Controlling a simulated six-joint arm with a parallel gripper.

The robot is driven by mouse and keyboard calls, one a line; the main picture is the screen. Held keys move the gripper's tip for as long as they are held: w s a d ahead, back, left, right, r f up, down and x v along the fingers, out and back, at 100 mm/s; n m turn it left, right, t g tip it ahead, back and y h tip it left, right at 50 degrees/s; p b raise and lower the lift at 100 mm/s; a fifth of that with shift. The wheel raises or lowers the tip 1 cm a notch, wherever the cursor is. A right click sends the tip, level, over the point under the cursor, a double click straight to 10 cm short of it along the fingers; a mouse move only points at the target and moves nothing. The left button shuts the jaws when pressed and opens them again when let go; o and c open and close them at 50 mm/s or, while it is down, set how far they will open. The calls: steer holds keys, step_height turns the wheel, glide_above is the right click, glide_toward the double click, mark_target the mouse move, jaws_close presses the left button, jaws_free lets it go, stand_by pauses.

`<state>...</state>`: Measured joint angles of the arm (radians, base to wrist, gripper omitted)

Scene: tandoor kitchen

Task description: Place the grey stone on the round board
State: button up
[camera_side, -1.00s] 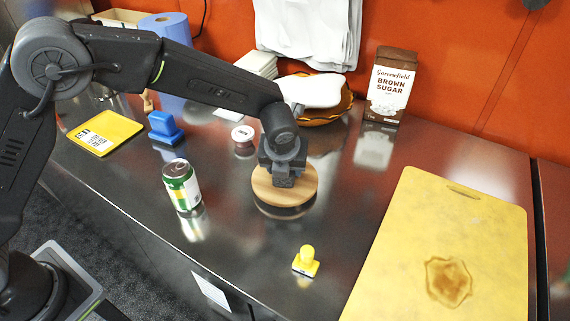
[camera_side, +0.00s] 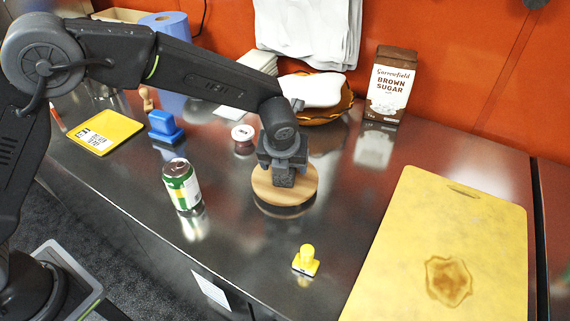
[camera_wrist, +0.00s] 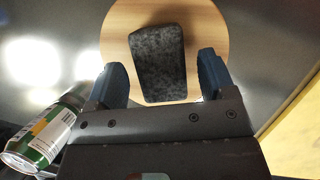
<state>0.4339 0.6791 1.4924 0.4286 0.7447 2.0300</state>
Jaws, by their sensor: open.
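The grey stone (camera_wrist: 158,62) is a dark, speckled block. It lies on the round wooden board (camera_wrist: 206,28), near its middle, and also shows in the side view (camera_side: 284,178) just under my gripper. The pale board (camera_side: 304,190) lies flat on the steel counter. My gripper (camera_wrist: 163,68) is open above the board, with one finger on each side of the stone and a gap at each. In the side view my gripper (camera_side: 283,162) points down and hides the stone's top.
A green-and-white can (camera_side: 182,185) stands left of the board. A yellow stamp (camera_side: 306,261) is in front, and a small lidded jar (camera_side: 243,139) behind. A yellow cutting board (camera_side: 440,245) lies right. A brown sugar bag (camera_side: 390,86) stands at the back.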

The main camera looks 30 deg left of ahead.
steer(key=v, duration=1.1)
steer(key=s+a+r+n, duration=0.4)
steer(key=a+r+n, duration=0.1)
steer(key=a+n, duration=0.1)
steer(key=s+a+r+n+h, duration=0.1)
steer(key=s+a+n, duration=0.5)
steer(key=s+n, duration=0.4)
steer(key=s+a+r+n+t, duration=0.1)
steer(key=s+a+n, duration=0.6)
steer(key=n, duration=0.8)
steer(key=s, duration=0.3)
steer(key=shift+s+t+h, duration=0.3)
steer(key=shift+s+h, duration=0.1)
